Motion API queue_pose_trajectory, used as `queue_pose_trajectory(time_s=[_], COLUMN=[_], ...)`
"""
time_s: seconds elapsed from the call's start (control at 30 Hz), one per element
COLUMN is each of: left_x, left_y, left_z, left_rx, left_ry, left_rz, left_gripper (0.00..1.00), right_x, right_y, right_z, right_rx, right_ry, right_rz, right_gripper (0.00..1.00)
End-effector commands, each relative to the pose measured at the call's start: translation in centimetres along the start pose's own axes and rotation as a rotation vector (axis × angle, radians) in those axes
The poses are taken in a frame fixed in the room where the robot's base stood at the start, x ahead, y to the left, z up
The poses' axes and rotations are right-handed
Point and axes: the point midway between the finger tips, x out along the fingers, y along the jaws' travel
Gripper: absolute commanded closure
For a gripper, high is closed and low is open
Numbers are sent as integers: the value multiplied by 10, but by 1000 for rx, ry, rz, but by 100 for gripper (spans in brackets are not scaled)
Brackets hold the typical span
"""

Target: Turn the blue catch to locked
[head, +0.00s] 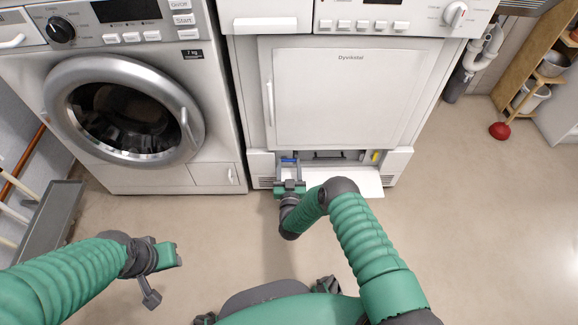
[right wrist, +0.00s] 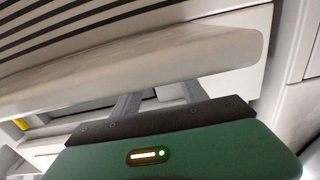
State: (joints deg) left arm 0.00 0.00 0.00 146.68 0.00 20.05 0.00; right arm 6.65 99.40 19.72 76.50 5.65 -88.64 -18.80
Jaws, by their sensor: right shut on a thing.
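The blue catch (head: 289,160) shows as a small blue strip in the left part of the open low compartment under the white dryer's door. My right gripper (head: 289,172) reaches into that compartment and is shut on the blue catch, which it partly covers. In the right wrist view two grey fingers (right wrist: 158,102) pass behind a pale rounded edge, so their tips and the catch are hidden there. Which way the catch is turned cannot be told. My left gripper (head: 168,255) hangs over the floor at lower left, away from the machines; its finger gap is unclear.
A white flap (head: 352,181) lies open in front of the compartment. A yellow part (head: 376,157) sits at the compartment's right; yellow also shows in the right wrist view (right wrist: 21,124). A washing machine (head: 214,130) stands at left. The floor (head: 470,230) at right is clear.

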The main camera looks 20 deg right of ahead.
Motion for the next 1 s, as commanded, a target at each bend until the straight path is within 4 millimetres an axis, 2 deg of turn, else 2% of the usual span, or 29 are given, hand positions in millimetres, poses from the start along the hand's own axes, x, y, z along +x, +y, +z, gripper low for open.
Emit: queue_pose_trajectory(time_s=[0.03, 0.07, 0.1, 0.4, 0.53, 0.67, 0.8, 1.0], left_x=[0, 0, 0, -1, -12, -34, -55, -75], left_y=[0, 0, 0, 0, 0, 0, 0, 0], left_z=[0, 0, 0, 0, -3, -8, -13, -18], left_rx=[0, 0, 0, 0, 0, 0, 0, 0], left_ry=[0, 0, 0, 0, 0, 0, 0, 0], left_rz=[0, 0, 0, 0, 0, 0, 0, 0], left_gripper=[64, 64, 64, 64, 64, 64, 64, 64], right_x=[-3, -3, -3, -2, -14, -45, -87, -141], right_y=[-2, -2, -2, -1, -1, -1, -1, -1], right_z=[4, 4, 4, 1, -2, -5, -5, -2], right_rx=[1, 1, 1, 0, 0, -2, -1, -1], right_ry=[-10, -10, -10, -4, -6, -10, -11, -10], right_rz=[-4, -4, -4, -1, -2, -3, -5, -4], right_gripper=[90, 47, 41, 40, 40, 40, 40, 40])
